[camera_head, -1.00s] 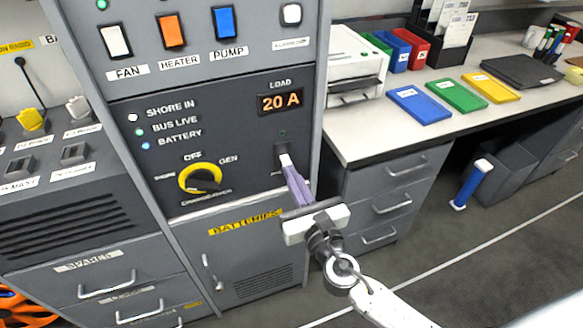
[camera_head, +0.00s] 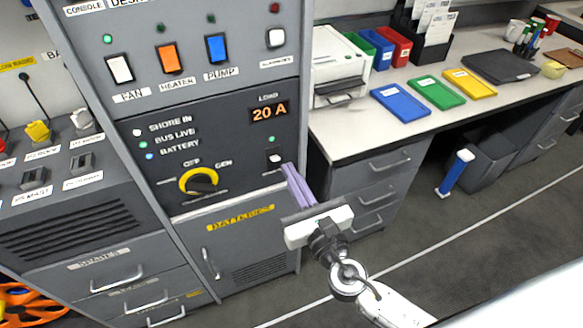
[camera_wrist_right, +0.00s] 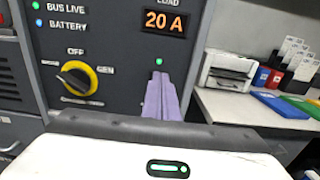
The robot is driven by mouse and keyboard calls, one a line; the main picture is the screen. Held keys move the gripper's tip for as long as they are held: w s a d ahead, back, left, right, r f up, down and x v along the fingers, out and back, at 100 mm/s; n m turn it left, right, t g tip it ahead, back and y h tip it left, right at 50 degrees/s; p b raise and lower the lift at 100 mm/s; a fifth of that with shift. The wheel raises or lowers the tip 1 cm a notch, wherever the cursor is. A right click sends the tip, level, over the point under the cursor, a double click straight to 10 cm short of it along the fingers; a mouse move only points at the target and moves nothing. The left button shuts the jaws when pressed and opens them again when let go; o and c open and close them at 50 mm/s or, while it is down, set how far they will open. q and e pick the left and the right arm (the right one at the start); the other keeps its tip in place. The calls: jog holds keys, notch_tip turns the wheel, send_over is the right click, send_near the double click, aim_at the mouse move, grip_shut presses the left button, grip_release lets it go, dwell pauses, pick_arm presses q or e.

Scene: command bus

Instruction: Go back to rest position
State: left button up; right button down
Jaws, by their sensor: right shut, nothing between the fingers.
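My right gripper (camera_head: 290,172) is shut and empty, its purple fingers together in front of the grey panel (camera_head: 240,143). In the head view the fingertips are just right of and below a small white switch (camera_head: 274,158). A green light is lit above that switch. In the right wrist view the shut fingers (camera_wrist_right: 159,80) cover the switch area. Whether the tips touch the panel cannot be told for sure, but they look apart from it. My left gripper is not in view.
A blue-handled object (camera_head: 455,172) stands by a grey bin.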

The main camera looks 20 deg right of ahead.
jog(key=shift+s+r, duration=0.45)
jog(key=shift+r, duration=0.05)
jog(key=s+d+f+m+g, duration=0.25)
jog(key=s+f+m, duration=0.25)
jog(key=f+m, duration=0.35)
jog(key=s+d+f+m+g, duration=0.1)
jog(key=s+f+m+g, duration=0.3)
jog(key=f+m, duration=0.45)
jog(key=s+a+f+m+g, duration=0.1)
jog(key=s+f+m, duration=0.1)
jog(key=s+m, duration=0.3)
jog(key=s+f+m+g+y, duration=0.1)
jog(key=s+m, duration=0.5)
jog(key=m, duration=0.7)
jog(key=shift+s+a+f+g, duration=0.35)
jog(key=shift+f+g, duration=0.2)
jog(key=shift+f, duration=0.4)
jog(key=shift+w, duration=0.1)
